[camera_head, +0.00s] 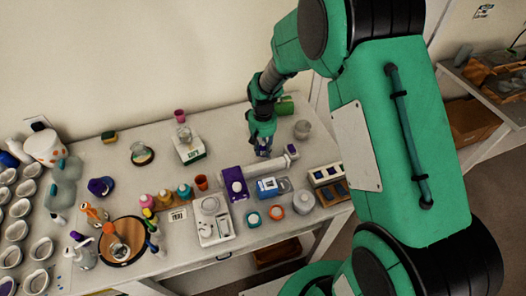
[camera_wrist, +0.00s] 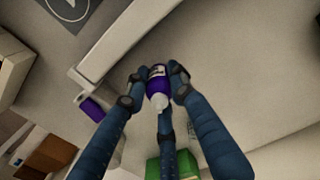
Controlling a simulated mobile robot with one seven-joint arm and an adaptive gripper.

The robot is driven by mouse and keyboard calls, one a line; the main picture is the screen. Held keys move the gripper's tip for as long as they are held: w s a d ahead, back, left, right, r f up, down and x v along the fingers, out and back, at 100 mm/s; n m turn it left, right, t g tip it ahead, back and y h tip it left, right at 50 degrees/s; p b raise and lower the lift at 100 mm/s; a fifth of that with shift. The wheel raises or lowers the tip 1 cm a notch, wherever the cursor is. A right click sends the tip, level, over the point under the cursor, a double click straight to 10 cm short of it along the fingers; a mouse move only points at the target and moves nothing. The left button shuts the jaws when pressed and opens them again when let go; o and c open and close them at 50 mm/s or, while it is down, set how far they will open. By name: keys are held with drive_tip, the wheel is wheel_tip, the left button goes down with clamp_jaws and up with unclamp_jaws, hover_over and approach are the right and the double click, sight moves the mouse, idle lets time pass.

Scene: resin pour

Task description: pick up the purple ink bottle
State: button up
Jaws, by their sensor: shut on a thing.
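The purple ink bottle (camera_wrist: 158,86) has a white tip and a pale label, and shows in the middle of the wrist view. The fingers of my gripper (camera_wrist: 157,88) close around it from several sides and touch it. The bottle is mostly hidden there by the fingers. I cannot tell whether its base touches the table.
A blue-and-white device (camera_head: 270,187) and several jars stand in front. A scale (camera_head: 188,146) stands to the left.

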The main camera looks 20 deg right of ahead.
wheel_tip(320, 180, up, 8)
drive_tip(key=shift+r+p, duration=0.1)
drive_tip(key=shift+p, duration=0.5)
idle(0.4)
